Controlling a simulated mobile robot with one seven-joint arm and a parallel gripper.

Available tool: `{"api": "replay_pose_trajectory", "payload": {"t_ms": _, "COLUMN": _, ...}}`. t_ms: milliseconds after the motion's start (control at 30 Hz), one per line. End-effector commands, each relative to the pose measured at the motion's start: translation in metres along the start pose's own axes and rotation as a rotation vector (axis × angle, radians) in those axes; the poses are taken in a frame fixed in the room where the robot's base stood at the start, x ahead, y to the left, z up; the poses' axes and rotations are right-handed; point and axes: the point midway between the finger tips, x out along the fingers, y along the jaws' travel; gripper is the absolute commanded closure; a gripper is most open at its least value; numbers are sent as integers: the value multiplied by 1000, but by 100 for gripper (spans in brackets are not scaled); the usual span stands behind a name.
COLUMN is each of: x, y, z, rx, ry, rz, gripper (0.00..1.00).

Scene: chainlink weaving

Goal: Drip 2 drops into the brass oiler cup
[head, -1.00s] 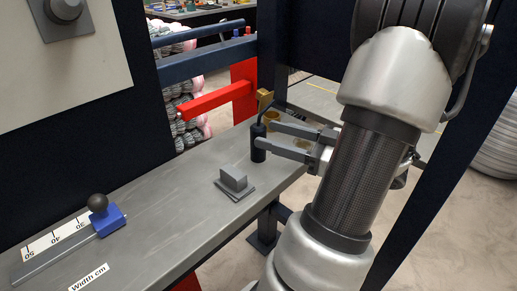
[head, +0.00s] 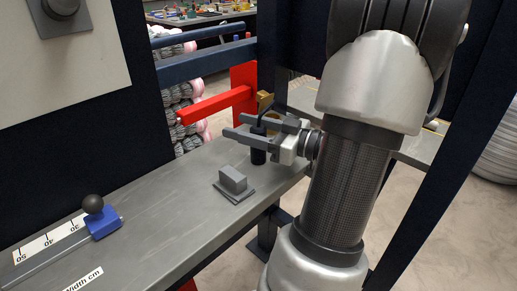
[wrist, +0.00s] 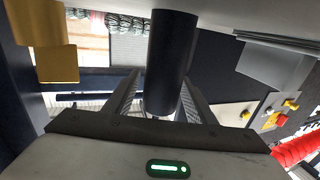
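A black cylindrical bottle (head: 258,156) stands upright on the grey bench near its far right end. My gripper (head: 236,126) reaches around it from the right, with its fingertips past the bottle's far side. In the wrist view the dark bottle (wrist: 170,60) lies between the two fingers (wrist: 160,98), with a gap at the left finger; the gripper looks open. A brass-coloured part (head: 264,101), apparently the oiler cup, sits behind the bottle beside the red upright. Brass surfaces (wrist: 56,64) also show at upper left in the wrist view. The cup's opening cannot be made out.
A grey block on a plate (head: 233,182) stands on the bench (head: 165,210) in front of the bottle. A red bar (head: 213,104) juts out left behind the gripper. A blue slider with a black knob (head: 103,222) sits at front left. Dark posts flank the bench.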

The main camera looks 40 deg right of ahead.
Motion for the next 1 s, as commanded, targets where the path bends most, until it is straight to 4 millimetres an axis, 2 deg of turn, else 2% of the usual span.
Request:
{"api": "replay_pose_trajectory", "payload": {"t_ms": 33, "x": 0, "y": 0, "z": 0, "rx": 0, "ry": 0, "rz": 0, "gripper": 59}}
{"api": "replay_pose_trajectory", "payload": {"t_ms": 200, "x": 0, "y": 0, "z": 0, "rx": 0, "ry": 0, "rz": 0, "gripper": 87}}
{"api": "replay_pose_trajectory", "payload": {"t_ms": 300, "x": 0, "y": 0, "z": 0, "rx": 0, "ry": 0, "rz": 0, "gripper": 100}}
{"api": "replay_pose_trajectory", "payload": {"t_ms": 533, "x": 0, "y": 0, "z": 0, "rx": -1, "ry": 0, "rz": 0, "gripper": 100}}
{"api": "replay_pose_trajectory", "payload": {"t_ms": 633, "x": 0, "y": 0, "z": -7, "rx": -3, "ry": 0, "rz": 0, "gripper": 100}}
{"api": "replay_pose_trajectory", "payload": {"t_ms": 1000, "x": 0, "y": 0, "z": -78, "rx": -5, "ry": -1, "rz": -1, "gripper": 100}}
